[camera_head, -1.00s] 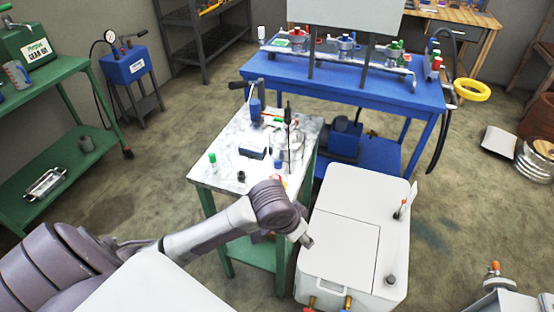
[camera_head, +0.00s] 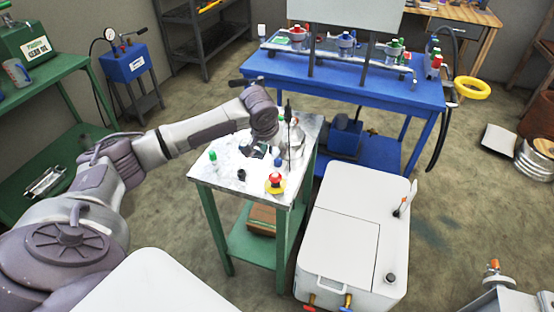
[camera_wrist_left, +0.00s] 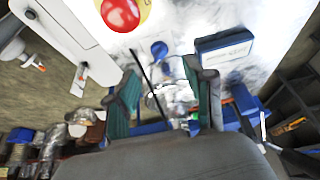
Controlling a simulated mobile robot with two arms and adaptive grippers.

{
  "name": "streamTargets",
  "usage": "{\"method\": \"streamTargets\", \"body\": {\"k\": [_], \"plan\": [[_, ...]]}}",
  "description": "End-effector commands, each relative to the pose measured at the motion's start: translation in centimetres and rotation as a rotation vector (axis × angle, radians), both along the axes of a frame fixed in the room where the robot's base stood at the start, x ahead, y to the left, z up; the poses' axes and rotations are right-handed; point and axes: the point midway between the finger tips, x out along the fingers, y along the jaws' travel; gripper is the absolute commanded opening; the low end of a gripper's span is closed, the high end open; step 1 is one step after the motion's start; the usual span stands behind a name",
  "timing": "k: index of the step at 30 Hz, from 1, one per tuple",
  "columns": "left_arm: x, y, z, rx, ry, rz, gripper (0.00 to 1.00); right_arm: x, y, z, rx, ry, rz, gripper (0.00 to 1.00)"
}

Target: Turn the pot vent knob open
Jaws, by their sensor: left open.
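The pot (camera_head: 294,143), clear or shiny, stands on a small marble-topped table (camera_head: 228,178), partly hidden behind my left arm. In the left wrist view its shiny shape (camera_wrist_left: 176,95) shows between my fingers. My left gripper (camera_wrist_left: 165,98) is open, with its green-padded fingers apart above the tabletop. I cannot tell whether either finger touches anything. A small blue round part (camera_wrist_left: 160,50) and a thin dark rod lie just ahead of the fingers. I cannot make out the vent knob for certain. My right gripper is not in view.
A red button on a yellow base (camera_head: 275,183) sits at the table's front edge. A green-capped bottle (camera_head: 213,162) stands at the left. A white cabinet (camera_head: 340,240) is at the right, and a blue bench (camera_head: 350,85) with valves is behind.

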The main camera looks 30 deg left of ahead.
Motion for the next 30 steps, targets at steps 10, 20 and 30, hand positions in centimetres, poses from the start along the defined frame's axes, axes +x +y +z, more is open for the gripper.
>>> {"method": "streamTargets", "body": {"k": [10,20,30], "plan": [[2.4,0.4,-5.8,0.000,0.000,0.000,0.53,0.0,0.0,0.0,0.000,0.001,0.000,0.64],[2.9,0.5,-7.0,0.001,-0.001,-0.002,0.53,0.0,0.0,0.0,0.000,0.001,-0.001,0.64],[2.9,0.5,-7.0,0.000,-0.001,-0.002,0.20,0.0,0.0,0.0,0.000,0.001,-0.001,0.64]]}}
